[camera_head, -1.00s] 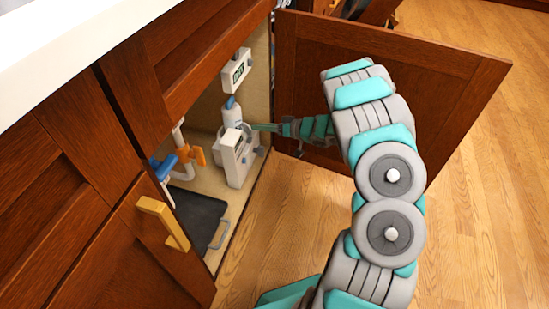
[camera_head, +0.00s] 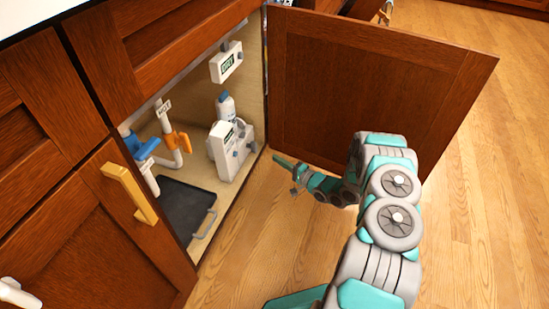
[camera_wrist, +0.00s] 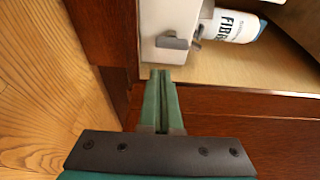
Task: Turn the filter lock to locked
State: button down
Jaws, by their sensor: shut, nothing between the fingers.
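A white filter unit (camera_head: 222,150) with a small dark display stands inside the open cabinet. Grey knobs (camera_head: 250,146) sit on its right side. In the wrist view, the white housing (camera_wrist: 160,16) shows at the top, with a grey lever (camera_wrist: 172,41) lying roughly sideways on it; I cannot tell whether this is the filter lock or which setting it marks. My gripper (camera_head: 277,158) is outside the cabinet, to the right of the unit and apart from it. In the wrist view its green fingers (camera_wrist: 160,76) are shut and empty, just below the housing.
The open door (camera_head: 370,90) stands behind my arm. A black tray (camera_head: 184,207) lies on the cabinet floor. Pipes with a blue handle (camera_head: 146,149) and an orange handle (camera_head: 178,141) are at the left. The floor is clear.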

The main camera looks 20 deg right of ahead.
aim_at(251, 146)
jog(key=x, duration=0.8)
jog(key=shift+w+a, duration=0.2)
jog(key=shift+w, duration=0.1)
